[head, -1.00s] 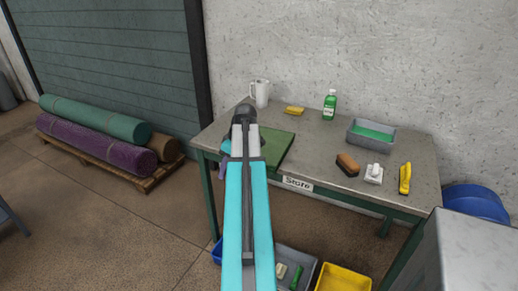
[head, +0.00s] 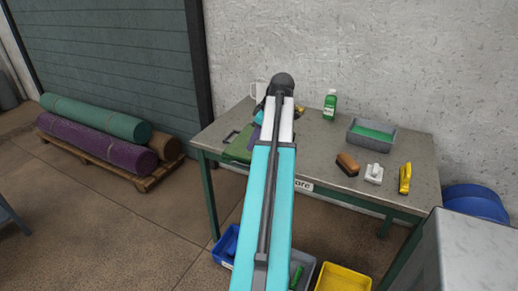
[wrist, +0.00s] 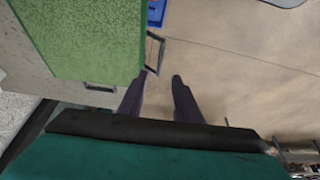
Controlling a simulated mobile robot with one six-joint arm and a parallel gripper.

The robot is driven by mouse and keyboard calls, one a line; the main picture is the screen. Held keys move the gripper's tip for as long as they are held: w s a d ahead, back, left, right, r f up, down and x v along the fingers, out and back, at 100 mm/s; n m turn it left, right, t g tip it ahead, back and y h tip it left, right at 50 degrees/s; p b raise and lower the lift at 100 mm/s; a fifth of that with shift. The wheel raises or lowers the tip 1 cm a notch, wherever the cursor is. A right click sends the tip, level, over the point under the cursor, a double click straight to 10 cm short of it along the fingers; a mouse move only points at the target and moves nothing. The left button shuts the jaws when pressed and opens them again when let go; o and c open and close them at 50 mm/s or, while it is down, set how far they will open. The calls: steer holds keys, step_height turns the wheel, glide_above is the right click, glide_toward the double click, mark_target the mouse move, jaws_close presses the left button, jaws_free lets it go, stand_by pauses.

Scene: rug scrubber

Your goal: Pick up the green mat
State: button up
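The green mat (head: 238,150) lies flat on the left end of the grey table, partly hidden behind my arm in the head view. In the wrist view, the mat (wrist: 85,35) fills the upper left. One dark loop (wrist: 155,52) sticks out from its right edge, and another (wrist: 100,87) shows at its lower edge. My gripper (wrist: 158,85) is open, with floor visible between its two dark fingers. The left fingertip appears beside the mat's lower right corner; whether it touches is unclear. In the head view my arm hides most of the gripper.
On the table (head: 310,150) are a green bottle (head: 330,105), a grey tray (head: 375,134), a brown brush (head: 347,164) and a yellow tool (head: 405,178). A mug (head: 257,92) is partly hidden. Blue, grey and yellow bins (head: 343,280) stand below. Rolled rugs (head: 95,118) lie left.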

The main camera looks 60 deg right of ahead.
steer(key=p, duration=0.1)
glide_above(245, 159)
steer(key=s+a, duration=0.4)
steer(key=shift+w+a+f, duration=0.1)
steer(key=shift+f, duration=1.8)
steer(key=shift+w+a+f, duration=0.1)
steer(key=shift+f, duration=1.8)
steer(key=shift+f+p, duration=0.1)
steer(key=shift+p, duration=0.2)
steer(key=shift+p+x, duration=0.6)
steer(key=shift+x, duration=0.6)
steer(key=shift+p+x, duration=0.3)
steer(key=shift+x, duration=1)
jaws_close()
steer(key=shift+w, duration=0.1)
